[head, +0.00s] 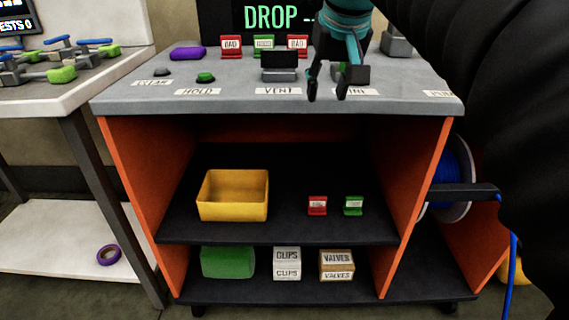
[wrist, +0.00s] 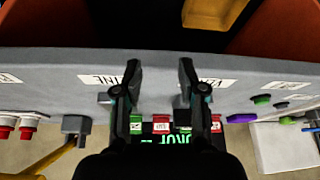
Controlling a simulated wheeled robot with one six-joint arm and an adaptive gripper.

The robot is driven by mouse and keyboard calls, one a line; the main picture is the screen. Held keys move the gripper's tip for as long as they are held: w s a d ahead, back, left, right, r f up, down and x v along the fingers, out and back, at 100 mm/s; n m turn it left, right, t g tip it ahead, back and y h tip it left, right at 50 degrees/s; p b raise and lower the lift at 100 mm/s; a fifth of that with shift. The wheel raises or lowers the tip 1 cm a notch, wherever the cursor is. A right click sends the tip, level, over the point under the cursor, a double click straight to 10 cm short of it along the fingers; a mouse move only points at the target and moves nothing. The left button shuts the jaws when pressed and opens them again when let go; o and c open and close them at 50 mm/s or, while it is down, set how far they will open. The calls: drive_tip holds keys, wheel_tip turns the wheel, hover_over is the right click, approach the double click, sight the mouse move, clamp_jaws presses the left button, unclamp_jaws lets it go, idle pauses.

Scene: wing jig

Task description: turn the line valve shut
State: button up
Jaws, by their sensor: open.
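The line valve (head: 356,74) is a small grey block on the bench top behind the LINE label (head: 356,92). My gripper (head: 327,96) hangs in front of it, slightly to its left, and hides part of it; its handle's position cannot be made out. In the wrist view my gripper (wrist: 160,66) is open, with nothing between the fingers. Whether the fingers touch anything is unclear.
The vent block (head: 279,74), with a dark upright plate, stands left of my gripper. Green button (head: 205,77), black button (head: 162,72) and purple piece (head: 188,54) lie further left. Red and green tags (head: 264,43) stand behind. Shelves below hold a yellow bin (head: 232,211).

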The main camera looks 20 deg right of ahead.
drive_tip(key=s+a+f, duration=0.2)
drive_tip(key=s+f, duration=0.3)
drive_tip(key=f, duration=0.3)
drive_tip(key=s+a+f+n+b, duration=0.1)
drive_tip(key=s+f, duration=0.3)
drive_tip(key=f, duration=0.5)
drive_tip(key=shift+s+a, duration=0.4)
drive_tip(key=shift+a, duration=0.4)
drive_tip(key=shift+f, duration=0.1)
